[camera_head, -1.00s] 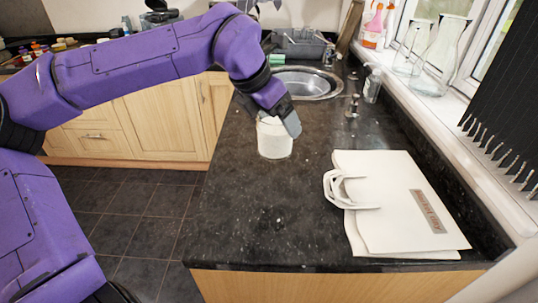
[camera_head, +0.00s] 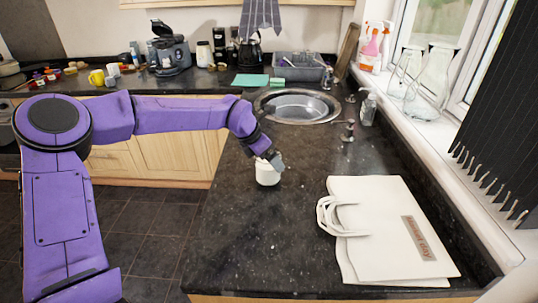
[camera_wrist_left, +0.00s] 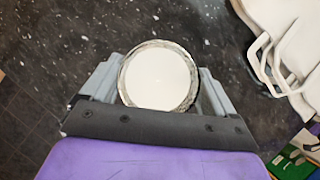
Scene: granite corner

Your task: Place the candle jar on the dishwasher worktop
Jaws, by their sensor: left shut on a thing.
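The candle jar (camera_head: 267,177) is a small white cylinder over the dark speckled worktop (camera_head: 250,235), left of the white paper bag. My left gripper (camera_head: 274,162) is shut on the jar, reaching down from the upper left. In the left wrist view the jar's round white top with a clear glass rim (camera_wrist_left: 158,78) sits upright between the grey fingers (camera_wrist_left: 158,85). The jar's base is at or very near the worktop; whether it touches cannot be told. My right gripper is not in view.
The white paper bag (camera_head: 385,235) with looped handles lies flat on the right. A round metal sink (camera_head: 297,106) is set in the counter behind. A clear bottle (camera_head: 368,110) and tap stand near the window. The worktop in front of the jar is clear.

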